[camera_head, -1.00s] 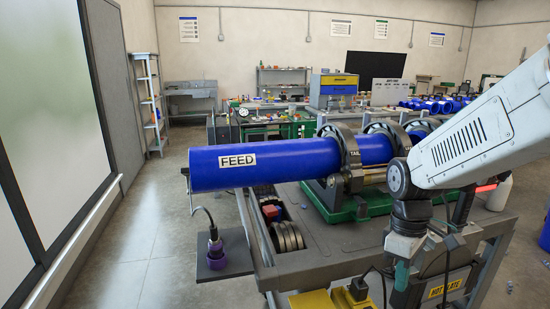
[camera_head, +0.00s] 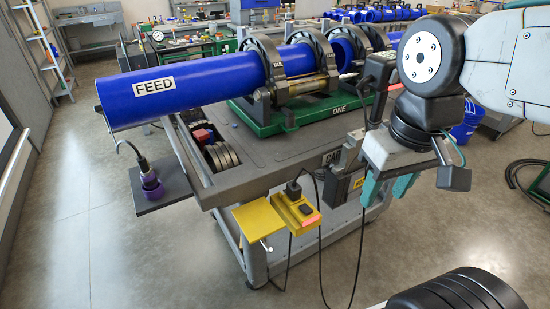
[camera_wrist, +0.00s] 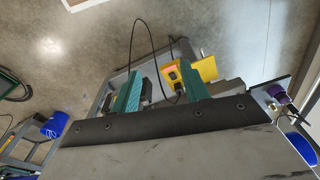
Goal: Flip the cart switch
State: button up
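The yellow switch box (camera_head: 284,208) is fixed at the near edge of the cart (camera_head: 225,180). It has a lit red-orange rocker (camera_head: 311,221) and a black plug (camera_head: 293,190) with a cable. In the wrist view the yellow box (camera_wrist: 206,69) shows beyond the right fingertip, and its lit part (camera_wrist: 171,68) lies between the two fingers in the picture. My gripper (camera_head: 386,190) has teal fingers set apart with nothing between them. It hangs to the right of the box, apart from it. In the wrist view my gripper (camera_wrist: 161,72) is also open.
A blue pipe marked FEED (camera_head: 190,88) lies in clamps on the cart top. A purple-based plug (camera_head: 150,182) stands on a side plate at left. Black cables (camera_head: 357,255) hang below the box. A stack of black discs (camera_head: 455,292) is at lower right.

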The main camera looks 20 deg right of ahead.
jog(key=w+f+g, duration=0.3)
jog(key=w+f, duration=0.6)
jog(key=w, duration=0.1)
jog(key=n+t, duration=0.2)
jog(key=n, duration=0.1)
send_over(303, 206)
notch_tip(303, 206, down, 13)
jog(key=shift+f, duration=0.1)
notch_tip(303, 206, down, 8)
jog(key=shift+w+r, duration=0.1)
jog(key=shift+r, duration=0.1)
